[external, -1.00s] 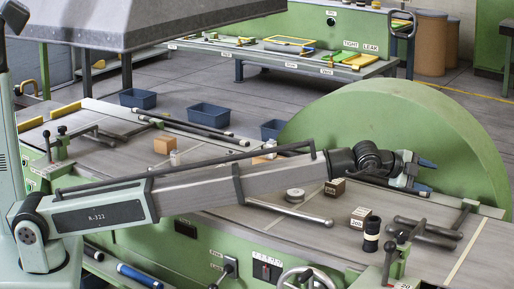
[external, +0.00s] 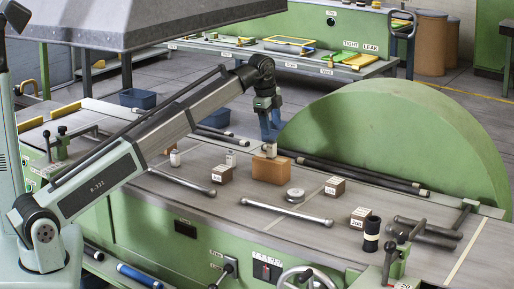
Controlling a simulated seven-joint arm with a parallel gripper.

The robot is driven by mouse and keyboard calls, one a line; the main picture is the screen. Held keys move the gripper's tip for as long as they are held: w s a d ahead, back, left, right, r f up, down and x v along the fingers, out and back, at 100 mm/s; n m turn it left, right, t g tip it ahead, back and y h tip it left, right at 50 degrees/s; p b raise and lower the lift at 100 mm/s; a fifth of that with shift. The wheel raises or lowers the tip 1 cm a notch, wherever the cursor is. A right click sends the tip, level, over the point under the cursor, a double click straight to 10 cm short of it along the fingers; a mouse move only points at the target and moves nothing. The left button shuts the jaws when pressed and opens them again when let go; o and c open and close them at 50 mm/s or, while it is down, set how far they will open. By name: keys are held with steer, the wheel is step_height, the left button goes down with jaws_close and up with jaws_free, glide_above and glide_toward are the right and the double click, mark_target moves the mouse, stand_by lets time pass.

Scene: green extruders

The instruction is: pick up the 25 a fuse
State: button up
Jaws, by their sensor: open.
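Several small pale pieces that look like fuses stand on the bench: one at the left (external: 175,157), one nearer the middle (external: 231,158), and one (external: 270,150) at the top of a brown block (external: 271,170). Their ratings are too small to read, so I cannot tell which is the 25 A fuse. My gripper (external: 270,132) points down with its blue fingers open, just above the piece at the brown block. I cannot tell whether the fingers touch it.
Small labelled boxes stand at the left (external: 221,174), centre right (external: 335,187) and front right (external: 360,217). A round disc (external: 295,195) and a metal bar (external: 288,212) lie between them. A black cylinder (external: 371,234) stands at the right. A large green drum (external: 400,140) rises behind.

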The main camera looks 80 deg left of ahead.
steer(key=r+g+h, duration=0.2)
glide_above(231, 152)
steer(key=shift+n, duration=0.3)
steer(key=f, duration=0.8)
steer(key=shift+s+a+f, duration=0.15)
steer(key=shift+a+f, duration=0.15)
steer(key=shift+a, duration=0.1)
steer(key=shift+d+f, duration=0.15)
steer(key=shift+f, duration=1.15)
steer(key=shift+d+f, duration=0.1)
steer(key=shift+f, duration=1.2)
steer(key=shift+c, duration=0.3)
steer(key=c, duration=1)
jaws_close()
steer(key=shift+r, duration=0.15)
